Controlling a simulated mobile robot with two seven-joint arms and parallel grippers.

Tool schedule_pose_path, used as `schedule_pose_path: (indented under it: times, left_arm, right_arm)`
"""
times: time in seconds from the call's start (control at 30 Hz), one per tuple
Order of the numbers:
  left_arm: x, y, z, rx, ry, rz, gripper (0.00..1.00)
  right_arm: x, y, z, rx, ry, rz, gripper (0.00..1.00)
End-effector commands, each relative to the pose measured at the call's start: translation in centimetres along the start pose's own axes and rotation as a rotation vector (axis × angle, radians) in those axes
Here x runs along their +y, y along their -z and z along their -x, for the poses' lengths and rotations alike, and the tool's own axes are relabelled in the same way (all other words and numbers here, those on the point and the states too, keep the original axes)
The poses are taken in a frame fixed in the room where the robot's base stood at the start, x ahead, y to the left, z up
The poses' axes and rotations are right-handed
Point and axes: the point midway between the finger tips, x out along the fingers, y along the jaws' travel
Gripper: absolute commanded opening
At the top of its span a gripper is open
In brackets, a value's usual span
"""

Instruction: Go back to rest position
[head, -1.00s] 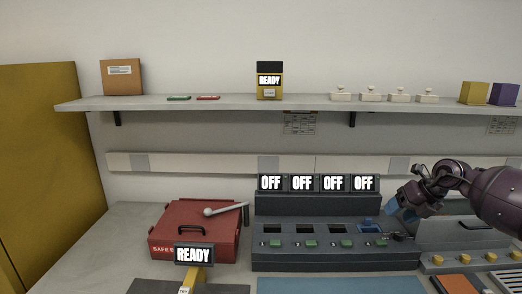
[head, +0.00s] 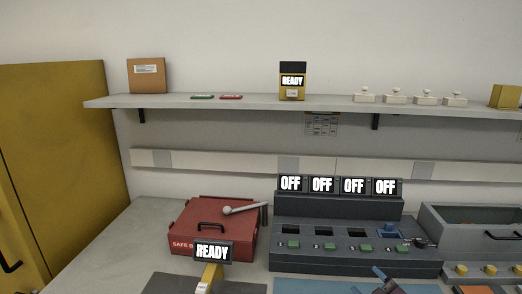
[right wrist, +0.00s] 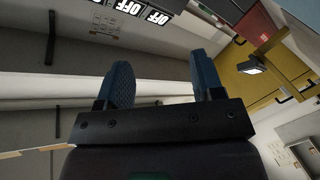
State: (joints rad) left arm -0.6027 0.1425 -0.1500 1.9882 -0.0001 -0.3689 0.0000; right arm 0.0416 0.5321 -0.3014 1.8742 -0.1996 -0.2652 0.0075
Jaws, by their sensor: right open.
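My right gripper (right wrist: 160,84) is open in the right wrist view, its two blue fingers apart with nothing between them. In the head view only a small blue and dark part of the right gripper (head: 386,283) shows at the bottom edge, in front of the grey charging console (head: 355,262). My left gripper is not in view. The console has a row of slots, green buttons and several displays (head: 338,186) reading OFF. A blue piece (head: 389,230) sits at its rightmost slot.
A red box (head: 205,222) with a grey lever stands left of the console. A READY display (head: 212,251) stands in front. A wall shelf (head: 245,102) holds small items. A grey bin (head: 470,222) is at right and a yellow cabinet (head: 65,150) at left.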

Motion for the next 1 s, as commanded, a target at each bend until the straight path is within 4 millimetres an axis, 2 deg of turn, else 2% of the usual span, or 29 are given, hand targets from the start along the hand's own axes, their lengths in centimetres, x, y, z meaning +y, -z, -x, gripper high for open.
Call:
schedule_pose_path:
  times: [0.03, 0.1, 0.3, 0.63, 0.8, 1.0]
  left_arm:
    - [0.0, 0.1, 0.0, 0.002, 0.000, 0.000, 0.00]
    - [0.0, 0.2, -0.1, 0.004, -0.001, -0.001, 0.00]
    - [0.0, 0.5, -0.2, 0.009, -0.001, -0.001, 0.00]
    - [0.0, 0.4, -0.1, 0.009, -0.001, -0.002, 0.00]
    - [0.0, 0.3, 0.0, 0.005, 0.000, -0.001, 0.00]
    - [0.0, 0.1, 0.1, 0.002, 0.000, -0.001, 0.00]
  right_arm:
    - [-1.6, -1.3, 1.5, -0.052, 0.005, -0.082, 0.61]
    - [-3.3, -2.8, 3.5, -0.118, 0.011, -0.184, 0.61]
    - [-7.9, -6.2, 9.5, -0.267, 0.005, -0.436, 0.61]
    - [-14.3, -11.1, 19.9, -0.490, -0.049, -0.647, 0.61]
    - [-16.1, -12.2, 22.9, -0.552, -0.047, -0.672, 0.61]
    - [-16.3, -12.4, 23.4, -0.562, -0.045, -0.673, 0.61]
